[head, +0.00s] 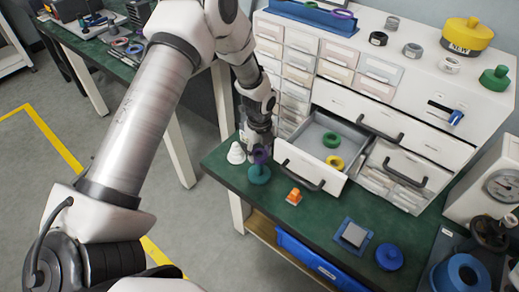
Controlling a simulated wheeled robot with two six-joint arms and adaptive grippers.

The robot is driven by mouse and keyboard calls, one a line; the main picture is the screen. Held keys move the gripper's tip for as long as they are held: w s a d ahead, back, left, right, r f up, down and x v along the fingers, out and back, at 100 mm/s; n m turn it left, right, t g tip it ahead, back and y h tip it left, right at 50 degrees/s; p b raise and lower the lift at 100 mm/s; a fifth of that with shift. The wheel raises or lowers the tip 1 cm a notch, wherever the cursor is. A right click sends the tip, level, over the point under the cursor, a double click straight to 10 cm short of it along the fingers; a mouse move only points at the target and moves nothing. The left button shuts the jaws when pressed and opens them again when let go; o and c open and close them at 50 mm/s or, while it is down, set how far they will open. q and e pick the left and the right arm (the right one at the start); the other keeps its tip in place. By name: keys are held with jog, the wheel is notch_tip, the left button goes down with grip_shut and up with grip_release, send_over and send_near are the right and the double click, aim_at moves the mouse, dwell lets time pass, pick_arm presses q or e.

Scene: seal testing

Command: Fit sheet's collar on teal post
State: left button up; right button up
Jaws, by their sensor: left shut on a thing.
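My left gripper (261,146) reaches down at the left end of the green bench and is shut on a purple collar (261,156). The teal post (259,175) stands on the bench directly below it, with its round base showing. The purple collar is at the top of the post; I cannot tell whether it is around the post or just above it. A blue-edged sheet or pad with a grey square (354,235) lies near the bench's front edge. My right gripper is not in view.
An open drawer (313,165) holds a green ring (331,140) and a yellow ring (333,164), and juts out beside the gripper. A blue knob (389,257) is farther right.

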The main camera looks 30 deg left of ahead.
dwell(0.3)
pick_arm(q)
jog(key=shift+f+b, duration=1)
jog(key=shift+f, duration=0.9)
jog(key=o, duration=1.4)
jog(key=shift+o, duration=0.2)
notch_tip(320, 180, up, 7)
jog(key=p, duration=0.5)
jog(key=shift+r+p, duration=0.1)
jog(key=shift+p, duration=0.3)
